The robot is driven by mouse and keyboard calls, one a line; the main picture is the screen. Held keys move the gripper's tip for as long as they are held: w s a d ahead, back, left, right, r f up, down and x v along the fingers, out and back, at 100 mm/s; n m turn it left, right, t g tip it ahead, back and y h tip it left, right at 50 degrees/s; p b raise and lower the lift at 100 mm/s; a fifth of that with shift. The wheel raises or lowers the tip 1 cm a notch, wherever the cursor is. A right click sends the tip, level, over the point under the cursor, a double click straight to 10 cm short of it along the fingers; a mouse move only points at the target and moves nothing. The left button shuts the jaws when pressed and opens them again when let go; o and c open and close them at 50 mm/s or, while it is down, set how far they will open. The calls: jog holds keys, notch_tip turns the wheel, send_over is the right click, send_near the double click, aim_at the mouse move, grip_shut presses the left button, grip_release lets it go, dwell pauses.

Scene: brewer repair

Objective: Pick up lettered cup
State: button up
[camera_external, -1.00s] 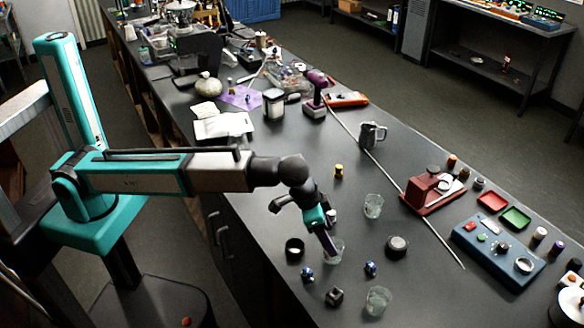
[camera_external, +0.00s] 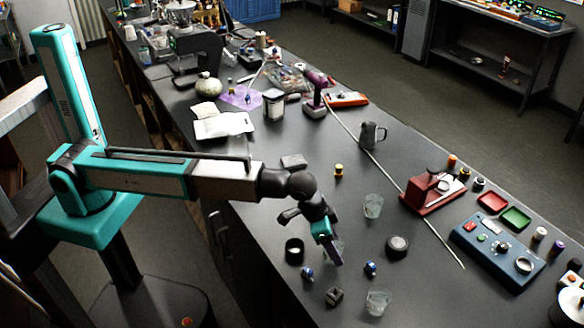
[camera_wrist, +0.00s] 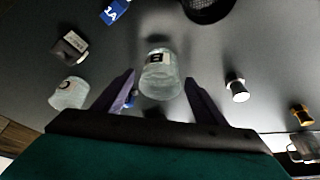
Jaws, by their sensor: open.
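A clear cup (camera_wrist: 160,78) with a black letter B on a pale label stands between my gripper's fingers in the wrist view. In the external view this cup (camera_external: 340,245) is mostly hidden behind my gripper (camera_external: 336,260). My gripper (camera_wrist: 160,85) is open, with one purple finger on each side of the cup. I cannot tell whether either finger touches it. A second clear cup (camera_wrist: 68,93) with a letter that looks like C is at the left of the wrist view. The external view also shows clear cups at the right (camera_external: 373,206) and near the front (camera_external: 378,301).
A black open ring (camera_external: 294,250), small blue items (camera_external: 307,274) (camera_external: 371,268), a dark block (camera_external: 334,296) and a round dark object (camera_external: 397,246) surround the gripper. A yellow-black item (camera_external: 339,170) stands farther back. Some bare counter lies between them.

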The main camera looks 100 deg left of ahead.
dwell(0.4)
jog(key=c, duration=1.2)
jog(key=shift+r, duration=0.4)
jog(key=shift+r+b, duration=0.95)
jog(key=shift+r, duration=0.35)
jog(key=shift+s+d+r+b, duration=0.25)
jog(key=shift+s+b, duration=0.5)
jog(key=shift+s, duration=1.9)
jog(key=shift+s+d+r+b, duration=0.25)
jog(key=shift+s+b, duration=0.45)
jog(key=shift+s, duration=1.9)
jog(key=shift+s+d+r+b, duration=0.1)
jog(key=shift+s+r+b, duration=0.45)
jog(key=shift+s, duration=2.1)
jog(key=shift+s+f, duration=0.1)
jog(key=shift+f, duration=0.1)
